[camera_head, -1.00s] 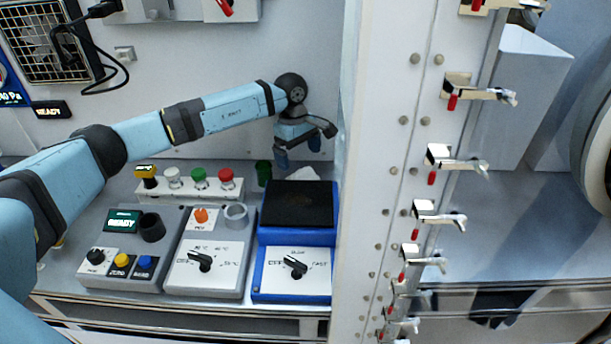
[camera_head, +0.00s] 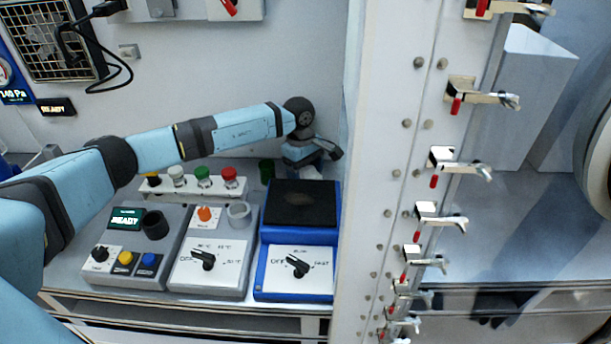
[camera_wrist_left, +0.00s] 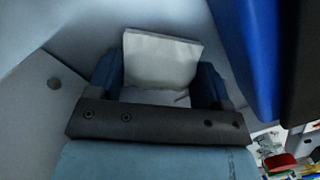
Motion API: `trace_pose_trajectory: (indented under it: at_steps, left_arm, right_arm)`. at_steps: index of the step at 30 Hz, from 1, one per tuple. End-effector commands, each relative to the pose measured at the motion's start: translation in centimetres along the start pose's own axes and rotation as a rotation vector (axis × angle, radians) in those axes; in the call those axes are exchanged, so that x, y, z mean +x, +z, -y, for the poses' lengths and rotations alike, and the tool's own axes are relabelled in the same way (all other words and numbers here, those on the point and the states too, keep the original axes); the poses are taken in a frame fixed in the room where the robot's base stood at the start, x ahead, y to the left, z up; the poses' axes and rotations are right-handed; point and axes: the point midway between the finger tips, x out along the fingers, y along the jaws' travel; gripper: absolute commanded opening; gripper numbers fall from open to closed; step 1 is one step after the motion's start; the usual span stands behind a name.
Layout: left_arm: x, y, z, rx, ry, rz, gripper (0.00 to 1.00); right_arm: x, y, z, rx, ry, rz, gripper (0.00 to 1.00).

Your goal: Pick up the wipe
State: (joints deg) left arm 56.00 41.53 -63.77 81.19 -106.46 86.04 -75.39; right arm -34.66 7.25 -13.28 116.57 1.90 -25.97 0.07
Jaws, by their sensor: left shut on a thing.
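The wipe (camera_wrist_left: 160,60) is a white folded piece that shows between the two blue fingers in the left wrist view. My left gripper (camera_wrist_left: 160,85) is shut on it. In the head view my left gripper (camera_head: 302,166) is low behind the blue device with the black top, near the back wall. Its fingertips are hidden behind that device there, and only a little white (camera_head: 311,173) shows beside them. My right gripper is not in view.
The blue device (camera_head: 298,235) stands directly in front of my left gripper. Grey devices (camera_head: 209,282) with knobs and a row of coloured caps (camera_head: 203,183) are to its left. A white frame (camera_head: 385,150) with several latches stands to the right.

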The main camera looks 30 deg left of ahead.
Motion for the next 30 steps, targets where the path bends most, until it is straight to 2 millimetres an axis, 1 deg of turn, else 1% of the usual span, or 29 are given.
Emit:
trace_pose_trajectory:
  at_steps: [8, 11, 14, 17, 27, 30]
  left_arm:
    - [-0.4, 0.0, 0.0, 0.0, 0.001, 0.0, 0.47]
    - [-1.1, 0.1, -0.1, 0.0, 0.002, -0.001, 0.47]
    - [-2.4, 0.4, -0.1, 0.002, 0.003, 0.0, 0.47]
    - [-4.3, 0.6, -0.1, 0.002, 0.004, -0.001, 0.47]
    - [-12.6, 1.9, -0.1, 0.001, 0.004, -0.001, 0.47]
    - [-14.8, 2.2, 0.0, 0.002, 0.003, -0.001, 0.47]
  right_arm:
    - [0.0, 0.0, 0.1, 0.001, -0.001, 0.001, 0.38]
    - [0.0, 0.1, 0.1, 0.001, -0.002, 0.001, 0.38]
    - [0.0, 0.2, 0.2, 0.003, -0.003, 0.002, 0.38]
    - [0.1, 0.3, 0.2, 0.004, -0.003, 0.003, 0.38]
    - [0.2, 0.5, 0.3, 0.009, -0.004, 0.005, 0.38]
    - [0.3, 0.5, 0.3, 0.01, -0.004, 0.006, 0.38]
